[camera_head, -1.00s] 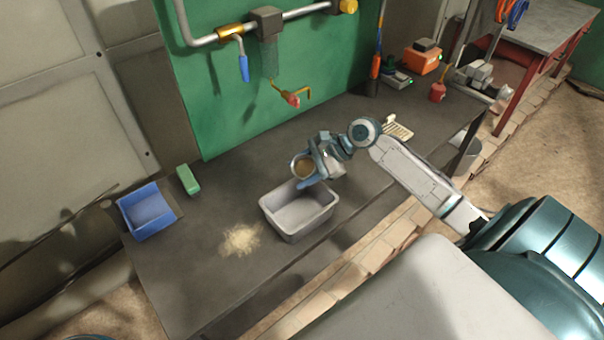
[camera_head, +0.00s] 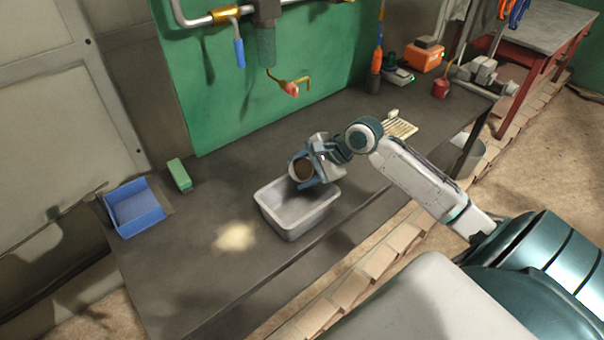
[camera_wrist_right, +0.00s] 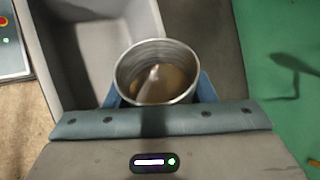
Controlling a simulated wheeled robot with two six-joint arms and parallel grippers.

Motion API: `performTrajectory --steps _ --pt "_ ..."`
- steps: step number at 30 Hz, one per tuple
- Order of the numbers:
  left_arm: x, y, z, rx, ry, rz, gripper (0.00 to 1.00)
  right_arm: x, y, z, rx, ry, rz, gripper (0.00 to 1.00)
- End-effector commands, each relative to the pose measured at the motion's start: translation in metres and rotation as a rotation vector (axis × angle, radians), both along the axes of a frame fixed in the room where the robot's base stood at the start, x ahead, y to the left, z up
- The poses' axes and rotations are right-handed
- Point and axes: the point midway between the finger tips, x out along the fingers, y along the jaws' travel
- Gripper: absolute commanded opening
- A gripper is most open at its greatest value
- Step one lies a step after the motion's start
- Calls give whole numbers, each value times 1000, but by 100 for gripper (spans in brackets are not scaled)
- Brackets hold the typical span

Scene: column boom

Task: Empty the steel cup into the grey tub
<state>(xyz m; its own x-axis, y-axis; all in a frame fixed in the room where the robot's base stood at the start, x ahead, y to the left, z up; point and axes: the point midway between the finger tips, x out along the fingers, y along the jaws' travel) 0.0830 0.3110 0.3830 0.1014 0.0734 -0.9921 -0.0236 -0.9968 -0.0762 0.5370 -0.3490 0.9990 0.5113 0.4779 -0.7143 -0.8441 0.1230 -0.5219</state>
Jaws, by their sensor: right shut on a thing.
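The steel cup (camera_head: 301,168) is held over the far right part of the grey tub (camera_head: 272,192) on the dark workbench. Its mouth faces left and toward the head camera, so it looks tilted. In the right wrist view the cup (camera_wrist_right: 134,88) has brownish contents inside, and the tub (camera_wrist_right: 65,60) lies beyond it to the left. My right gripper (camera_head: 303,176) is shut on the cup, with its blue fingers on either side. No contents are clearly visible in the tub. My left gripper is not in view.
A pale grainy patch (camera_head: 235,237) lies on the workbench (camera_head: 200,280) left of the tub. A blue bin (camera_head: 136,207) and a green block (camera_head: 179,175) stand farther left. A pipe with a red-tipped fitting (camera_head: 291,89) hangs behind the cup.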

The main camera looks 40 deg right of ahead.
Motion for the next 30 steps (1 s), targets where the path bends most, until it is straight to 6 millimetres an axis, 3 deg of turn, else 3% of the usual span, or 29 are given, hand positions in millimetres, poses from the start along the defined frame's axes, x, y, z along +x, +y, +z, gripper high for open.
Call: performTrajectory --steps 6,9,15,30 --pt "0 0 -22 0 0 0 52 0 0 -15 -17 -11 0 26" --pt "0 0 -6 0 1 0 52 -1 1 -3 -87 -54 3 26" --pt "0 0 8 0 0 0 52 0 0 0 -168 -102 1 26" --pt "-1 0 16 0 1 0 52 0 0 -1 -222 -134 0 26"
